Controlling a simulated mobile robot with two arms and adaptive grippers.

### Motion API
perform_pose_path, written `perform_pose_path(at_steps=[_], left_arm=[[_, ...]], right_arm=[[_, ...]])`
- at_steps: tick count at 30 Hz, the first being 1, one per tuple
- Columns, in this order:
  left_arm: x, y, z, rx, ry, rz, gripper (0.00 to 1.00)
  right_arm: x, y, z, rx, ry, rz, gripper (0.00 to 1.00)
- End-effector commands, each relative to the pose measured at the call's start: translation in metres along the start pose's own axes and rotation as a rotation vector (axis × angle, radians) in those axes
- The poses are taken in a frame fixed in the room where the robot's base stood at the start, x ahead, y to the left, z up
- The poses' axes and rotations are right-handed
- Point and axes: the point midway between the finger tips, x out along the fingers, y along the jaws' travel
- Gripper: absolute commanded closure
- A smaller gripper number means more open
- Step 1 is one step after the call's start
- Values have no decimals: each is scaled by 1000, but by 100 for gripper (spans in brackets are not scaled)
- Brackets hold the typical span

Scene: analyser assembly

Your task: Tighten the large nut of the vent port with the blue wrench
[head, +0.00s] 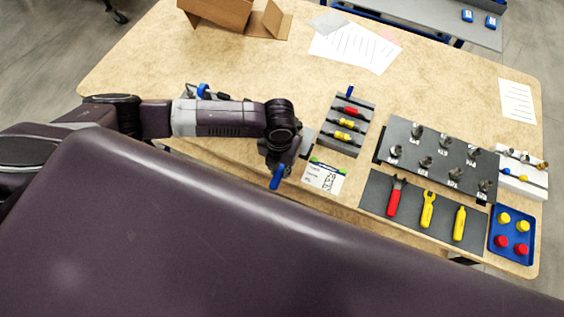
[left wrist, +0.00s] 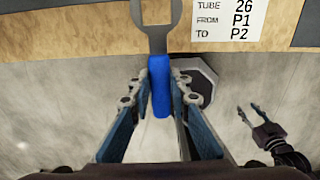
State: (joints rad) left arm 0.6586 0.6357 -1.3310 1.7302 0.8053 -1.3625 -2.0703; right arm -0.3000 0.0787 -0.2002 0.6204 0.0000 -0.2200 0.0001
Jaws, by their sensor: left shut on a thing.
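My left gripper (head: 279,171) hangs over the near edge of the table, to the left of the white label card. It is shut on the blue wrench (head: 276,180), whose handle points down. In the left wrist view the blue handle (left wrist: 160,88) sits between the fingers, and the grey open-ended head (left wrist: 156,14) points up, over the table edge. My right gripper (left wrist: 248,112) shows small at the right of that view, low over the floor, its two thin fingers apart and empty. I cannot make out the vent port or its large nut.
A grey rack (head: 342,124) with colored plugs stands right of the left gripper. Farther right are a board of metal fittings (head: 402,130), a dark mat (head: 377,187) with red and yellow tools, and a blue tray (head: 493,240). The table's middle (head: 220,70) is clear.

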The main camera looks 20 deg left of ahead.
Motion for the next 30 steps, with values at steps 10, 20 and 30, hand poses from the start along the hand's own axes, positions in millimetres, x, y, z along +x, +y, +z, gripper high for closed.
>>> perform_pose_path(at_steps=[10, 20, 30], left_arm=[[-20, 0, -11, 0, -3, -2, 100], [-68, 0, -12, 1, -3, -2, 100], [-78, 0, -12, -1, -1, -1, 100]], right_arm=[[-2, 0, 0, 0, 0, 0, 60], [-2, 1, 0, 0, 0, 1, 60], [-2, 1, 0, 0, -1, 2, 60]])
